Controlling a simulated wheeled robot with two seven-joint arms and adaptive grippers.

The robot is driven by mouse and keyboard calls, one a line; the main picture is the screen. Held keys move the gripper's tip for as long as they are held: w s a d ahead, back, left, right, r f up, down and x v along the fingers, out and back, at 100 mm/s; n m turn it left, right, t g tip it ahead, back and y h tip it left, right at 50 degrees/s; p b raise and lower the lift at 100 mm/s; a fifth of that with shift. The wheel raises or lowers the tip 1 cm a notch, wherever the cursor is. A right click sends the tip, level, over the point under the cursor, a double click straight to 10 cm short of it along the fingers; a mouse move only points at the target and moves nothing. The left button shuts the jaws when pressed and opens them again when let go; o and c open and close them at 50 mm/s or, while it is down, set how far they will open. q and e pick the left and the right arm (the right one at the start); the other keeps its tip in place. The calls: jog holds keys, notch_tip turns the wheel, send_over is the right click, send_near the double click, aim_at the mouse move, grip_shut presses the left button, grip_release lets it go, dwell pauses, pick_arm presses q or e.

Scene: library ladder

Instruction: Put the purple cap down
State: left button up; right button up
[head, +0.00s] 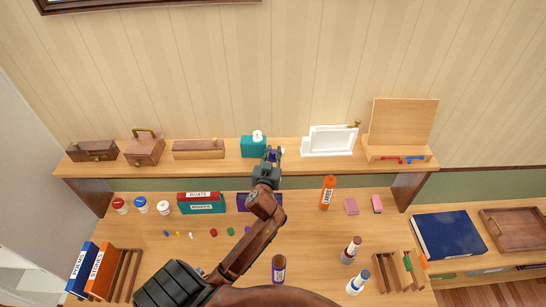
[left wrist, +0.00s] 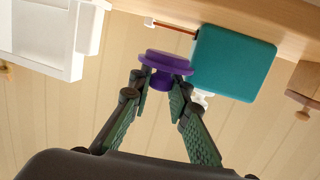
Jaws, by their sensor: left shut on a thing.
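My left gripper (head: 271,154) is shut on the purple cap, at the upper shelf's front edge in the head view. In the left wrist view the purple cap (left wrist: 161,69) sits between the two green-padded fingertips (left wrist: 160,85), its wide round flange outward. It overlaps the edge of the teal box (left wrist: 235,62) in that picture; whether they touch I cannot tell. A purple tube with an open-looking top (head: 278,266) stands on the desk near my left arm. My right gripper is not in view.
The upper shelf (head: 290,160) holds the teal box (head: 252,146) with a white-topped item, a white frame (head: 329,140), wooden boxes (head: 145,148) and a wooden stand (head: 402,125). Bottles, small coloured pieces and book boxes stand on the desk below. Shelf space right of the teal box looks clear.

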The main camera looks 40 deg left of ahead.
aim_at(274, 164)
pick_arm(q)
jog(key=shift+w+a+f, duration=0.3)
jog(key=shift+w+f, duration=0.1)
jog(key=shift+f, duration=0.15)
notch_tip(274, 164, down, 2)
jog(key=shift+w+f+p, duration=0.1)
jog(key=shift+p, duration=0.3)
jog(key=shift+f, duration=0.55)
jog(key=shift+f, duration=0.2)
jog(key=o, duration=0.6)
jog(key=shift+r, duration=0.1)
